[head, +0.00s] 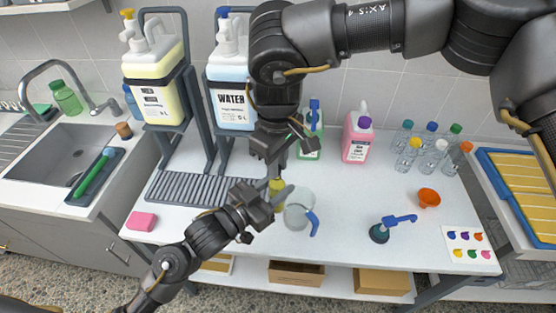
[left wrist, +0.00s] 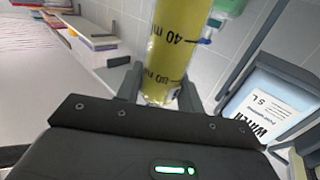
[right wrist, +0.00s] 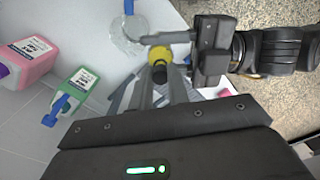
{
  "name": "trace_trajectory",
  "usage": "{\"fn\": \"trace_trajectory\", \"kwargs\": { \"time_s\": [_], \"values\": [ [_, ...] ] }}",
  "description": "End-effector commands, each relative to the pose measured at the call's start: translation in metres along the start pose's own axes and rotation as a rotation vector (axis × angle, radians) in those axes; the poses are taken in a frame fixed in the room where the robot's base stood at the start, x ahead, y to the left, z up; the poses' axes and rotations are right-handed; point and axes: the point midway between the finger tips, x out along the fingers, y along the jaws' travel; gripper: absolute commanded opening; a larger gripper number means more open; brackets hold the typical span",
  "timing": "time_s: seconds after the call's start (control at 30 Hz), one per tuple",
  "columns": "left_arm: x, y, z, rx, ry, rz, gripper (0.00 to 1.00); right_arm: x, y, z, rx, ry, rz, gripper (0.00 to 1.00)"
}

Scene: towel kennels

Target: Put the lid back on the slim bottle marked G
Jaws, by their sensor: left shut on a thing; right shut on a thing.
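My left gripper (head: 271,197) is shut around a slim clear vessel of yellow liquid (head: 277,187). In the left wrist view this vessel (left wrist: 170,50) carries ml graduations; I read no letter G there. My right gripper (head: 281,160) points down just above the vessel. In the right wrist view (right wrist: 163,85) its fingers are closed together on a small thing mostly hidden between them. A round yellow part (right wrist: 160,57) shows right beyond those fingertips; I cannot tell whether it is a lid or the vessel's top. Several slim clear bottles with coloured lids (head: 435,150) stand at the right; their marks are unreadable.
A clear jug with a blue handle (head: 298,212) stands close beside the held vessel. Racked jugs (head: 232,95) and green and pink bottles (head: 357,140) stand behind. An orange funnel (head: 428,198) and a dark round blue-handled item (head: 380,233) are rightward. The front middle right counter is clear.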

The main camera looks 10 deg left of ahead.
Motion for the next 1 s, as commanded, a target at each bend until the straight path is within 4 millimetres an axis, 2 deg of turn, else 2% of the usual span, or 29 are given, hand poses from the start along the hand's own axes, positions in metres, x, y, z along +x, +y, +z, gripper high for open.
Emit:
{"fn": "trace_trajectory", "kwargs": {
  "time_s": [0.47,0.57,0.8,0.9,1.0],
  "values": [
    [0.0,0.0,-0.0005,0.0,0.001,0.0,0.0,0.0074,-0.0004,-0.0006,0.023,0.002,-0.002,0.0],
    [0.0,0.0,-0.0004,0.0,0.001,0.0,0.0,0.0082,-0.0017,-0.0011,0.165,0.002,-0.007,0.0],
    [0.0001,0.0002,-0.0004,0.0,0.001,0.001,0.0,0.0081,-0.0028,-0.0014,0.683,0.0,-0.005,0.0],
    [0.0001,0.0002,-0.0004,0.0,0.001,0.001,0.0,0.0076,-0.0027,-0.0015,0.802,0.0,-0.003,0.0],
    [0.0001,0.0003,-0.0004,0.0,0.001,0.001,0.0,0.0076,-0.0026,-0.0017,0.849,0.001,-0.003,0.0]
  ]
}}
